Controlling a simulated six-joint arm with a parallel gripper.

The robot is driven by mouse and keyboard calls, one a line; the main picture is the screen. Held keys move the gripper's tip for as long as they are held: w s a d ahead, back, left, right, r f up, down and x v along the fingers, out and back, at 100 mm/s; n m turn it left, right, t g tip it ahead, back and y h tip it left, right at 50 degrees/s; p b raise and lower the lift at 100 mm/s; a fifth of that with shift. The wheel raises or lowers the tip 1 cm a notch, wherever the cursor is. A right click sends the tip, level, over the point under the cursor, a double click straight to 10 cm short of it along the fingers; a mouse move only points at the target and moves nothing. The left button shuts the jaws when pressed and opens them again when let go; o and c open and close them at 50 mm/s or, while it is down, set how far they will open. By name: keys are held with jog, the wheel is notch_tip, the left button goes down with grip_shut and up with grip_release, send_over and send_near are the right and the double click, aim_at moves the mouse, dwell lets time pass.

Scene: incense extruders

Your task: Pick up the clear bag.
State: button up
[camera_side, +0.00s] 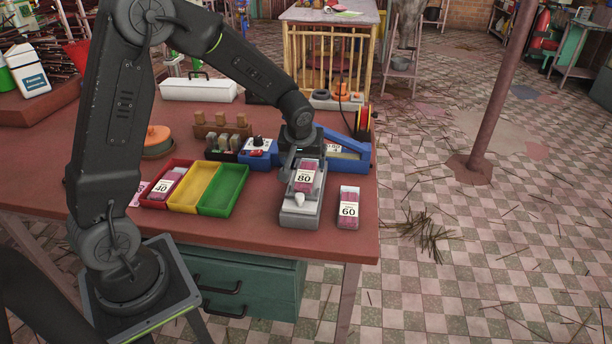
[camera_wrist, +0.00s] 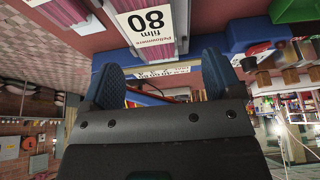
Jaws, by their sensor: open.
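Several packets with pink contents and white labels lie on the red-brown table; I cannot tell for certain which is the clear bag. The packet marked 80 (camera_side: 305,176) lies on a grey scale-like device (camera_side: 300,208). The packet marked 60 (camera_side: 348,208) lies on the table to its right. The packet marked 40 (camera_side: 165,186) is in the red tray (camera_side: 152,201). My gripper (camera_side: 294,161) is just behind and above the 80 packet. In the wrist view my gripper (camera_wrist: 162,86) is open with nothing held, and the 80 label (camera_wrist: 146,22) shows beyond the fingers.
Yellow (camera_side: 194,190) and green (camera_side: 222,192) trays sit left of the grey device. A blue device (camera_side: 258,155) and a blue box (camera_side: 352,154) stand close around my gripper. A white case (camera_side: 198,91) is at the back. The table's front right corner is clear.

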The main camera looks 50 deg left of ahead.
aim_at(307, 169)
jog(key=shift+w+x, duration=0.2)
jog(key=shift+x, duration=2.05)
jog(key=shift+d, duration=0.15)
jog(key=shift+c, duration=0.4)
